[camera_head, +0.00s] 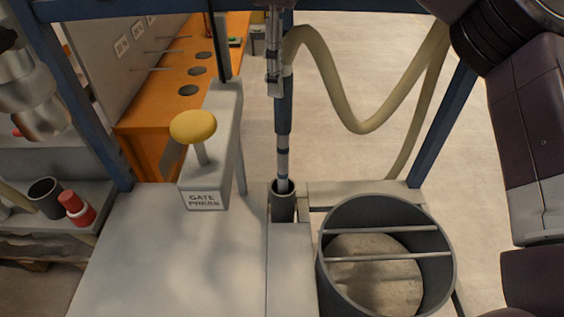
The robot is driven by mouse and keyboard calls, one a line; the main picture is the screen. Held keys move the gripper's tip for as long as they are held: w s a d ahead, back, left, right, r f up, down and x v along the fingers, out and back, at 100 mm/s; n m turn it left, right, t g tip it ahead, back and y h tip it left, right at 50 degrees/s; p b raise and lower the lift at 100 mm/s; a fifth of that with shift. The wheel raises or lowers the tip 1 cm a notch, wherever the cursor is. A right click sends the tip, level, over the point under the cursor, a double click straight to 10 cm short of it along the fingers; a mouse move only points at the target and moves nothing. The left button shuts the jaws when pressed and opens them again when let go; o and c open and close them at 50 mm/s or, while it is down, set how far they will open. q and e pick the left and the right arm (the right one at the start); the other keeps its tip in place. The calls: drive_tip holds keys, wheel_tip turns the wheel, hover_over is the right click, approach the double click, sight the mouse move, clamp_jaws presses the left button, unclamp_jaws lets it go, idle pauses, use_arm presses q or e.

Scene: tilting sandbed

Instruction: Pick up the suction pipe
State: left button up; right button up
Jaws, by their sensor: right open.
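The suction pipe (284,115) stands upright, dark blue-grey above and lighter below with dark bands. Its lower end sits in a dark round holder (283,205) at the edge of the grey bench. A beige hose (352,122) joins it near the top. My right gripper (275,86) comes down from the top edge beside the pipe's upper part and overlaps it in the picture. Its jaws are open, seen narrowly from the side; whether they touch the pipe cannot be told. My left gripper is not in view.
A grey box with a yellow knob (194,126) and a lettered label stands left of the pipe. A large open drum (440,268) with two crossbars stands at the right front. Blue frame posts (440,135) rise on both sides. The grey bench top (165,265) has free room.

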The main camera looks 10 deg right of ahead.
sight(283, 110)
drive_tip(key=f, duration=0.2)
drive_tip(key=f+p, duration=0.1)
drive_tip(key=f, duration=0.5)
drive_tip(key=shift+s+d, duration=0.15)
drive_tip(key=shift+s, duration=0.1)
clamp_jaws()
